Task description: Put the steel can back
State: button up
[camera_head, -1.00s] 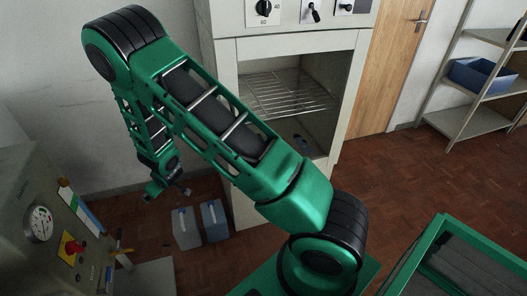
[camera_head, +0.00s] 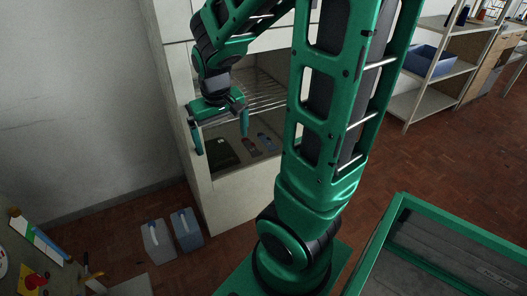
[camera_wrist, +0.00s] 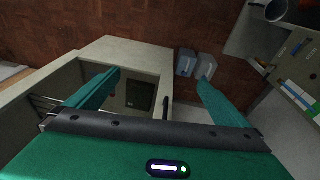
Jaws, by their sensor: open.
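My gripper (camera_head: 221,140) is open and empty, with its fingers pointing down in front of the open oven-like cabinet (camera_head: 172,100). In the wrist view my gripper (camera_wrist: 158,78) has its two green fingers spread wide with nothing between them. The cabinet's opening lies beyond the left finger. A grey round open vessel (camera_wrist: 272,10), cut by the top edge at the right of the wrist view, may be the steel can; I cannot tell for sure. No steel can is clear in the head view, where my arm hides part of the cabinet.
The cabinet holds a wire rack (camera_head: 258,98), with a dark flat item (camera_head: 220,152) and small red and blue items below. Two canisters (camera_head: 158,243) stand on the floor beside it. A control panel (camera_head: 30,270) is lower left, shelving (camera_head: 420,100) upper right, a green-framed bin (camera_head: 450,235) lower right.

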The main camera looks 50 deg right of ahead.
jog(key=s+r+m+g+y, duration=0.1)
jog(key=s+r, duration=0.1)
jog(key=s, duration=0.6)
jog(key=s+a+r+m, duration=0.1)
jog(key=s+r, duration=0.1)
jog(key=s, duration=0.7)
jog(key=shift+s+r+m+g+y, duration=0.15)
jog(key=shift+r+m+g+y, duration=0.15)
jog(key=shift+g+y, duration=0.1)
jog(key=shift+f, duration=0.1)
jog(key=shift+w+f, duration=0.2)
jog(key=shift+w, duration=0.4)
jog(key=shift+c, duration=0.6)
